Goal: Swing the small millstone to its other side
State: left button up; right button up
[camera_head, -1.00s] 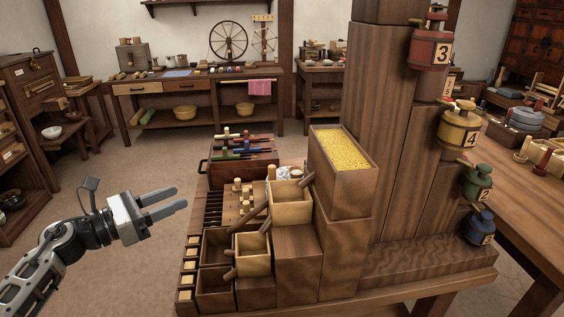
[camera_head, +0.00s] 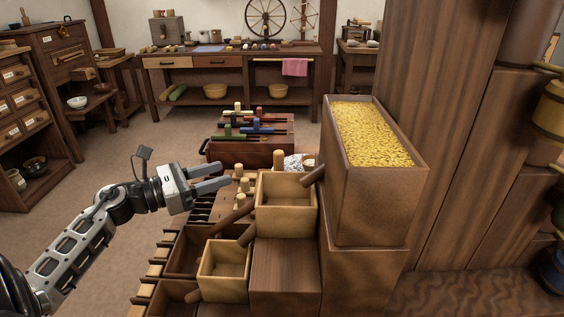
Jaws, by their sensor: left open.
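I cannot make out the small millstone in this view. My left gripper (camera_head: 227,178) comes in from the left with its two grey fingers apart and nothing between them. It is over or beside the left side of the stepped wooden bin stand, near the wooden pegs (camera_head: 241,186); its height above them is hard to tell. My right gripper is not in view.
A tall box of yellow grain (camera_head: 372,136) and a big wooden block (camera_head: 440,110) fill the right. Open wooden bins (camera_head: 287,220) with handles stand in front. A chest with coloured-handled tools (camera_head: 249,154) is behind. Floor (camera_head: 130,165) is clear at left.

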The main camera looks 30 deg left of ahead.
aim_at(279, 152)
pick_arm(q)
jog(key=x, duration=1.5)
jog(key=shift+w+r+p, duration=0.15)
jog(key=shift+w+p, duration=0.15)
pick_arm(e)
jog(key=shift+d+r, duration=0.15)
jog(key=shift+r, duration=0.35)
